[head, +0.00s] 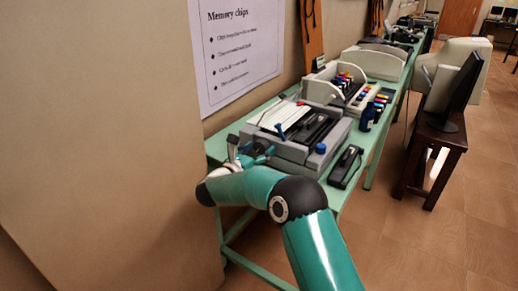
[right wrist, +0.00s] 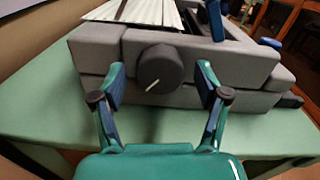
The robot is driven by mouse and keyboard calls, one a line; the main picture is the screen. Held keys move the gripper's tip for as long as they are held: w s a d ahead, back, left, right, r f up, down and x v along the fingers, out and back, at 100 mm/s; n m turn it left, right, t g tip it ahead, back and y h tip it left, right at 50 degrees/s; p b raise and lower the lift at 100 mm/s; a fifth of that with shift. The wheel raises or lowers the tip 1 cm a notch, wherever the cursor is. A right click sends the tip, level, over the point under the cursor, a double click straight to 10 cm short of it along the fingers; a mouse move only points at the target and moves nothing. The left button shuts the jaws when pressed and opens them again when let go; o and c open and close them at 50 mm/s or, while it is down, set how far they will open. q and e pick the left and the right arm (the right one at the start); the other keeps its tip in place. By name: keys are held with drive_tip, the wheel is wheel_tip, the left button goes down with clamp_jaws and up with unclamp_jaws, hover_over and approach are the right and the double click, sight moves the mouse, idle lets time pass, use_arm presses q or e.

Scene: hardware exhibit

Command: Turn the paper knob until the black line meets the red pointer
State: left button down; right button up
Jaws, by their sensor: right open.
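The paper knob (right wrist: 160,66) is a round dark grey dial on the front of a grey machine (right wrist: 253,68) in the right wrist view. A short pale line shows low on its face; I see no black line and no red pointer. My right gripper (right wrist: 160,82) is open, with one finger to each side of the knob and a gap on both sides. In the head view my right gripper (head: 245,155) is at the near left end of the machine (head: 288,150), and the knob cannot be made out there. My left gripper is not in view.
The machine stands on a green table (head: 217,147) by the wall. Behind is a cream rack with coloured bottles (head: 347,82).

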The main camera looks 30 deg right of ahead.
drive_tip(key=shift+d, duration=0.1)
drive_tip(key=c, duration=1.2)
drive_tip(key=shift+o, duration=0.2)
drive_tip(key=shift+f+n+b, duration=0.1)
drive_tip(key=shift+n+b, duration=0.9)
drive_tip(key=shift+b, duration=0.1)
drive_tip(key=shift+n+b, duration=0.75)
drive_tip(key=shift+n, duration=0.45)
drive_tip(key=n, duration=0.3)
drive_tip(key=shift+w+r+n, duration=0.1)
drive_tip(key=shift+r+n, duration=0.1)
drive_tip(key=shift+n, duration=0.1)
drive_tip(key=n, duration=0.5)
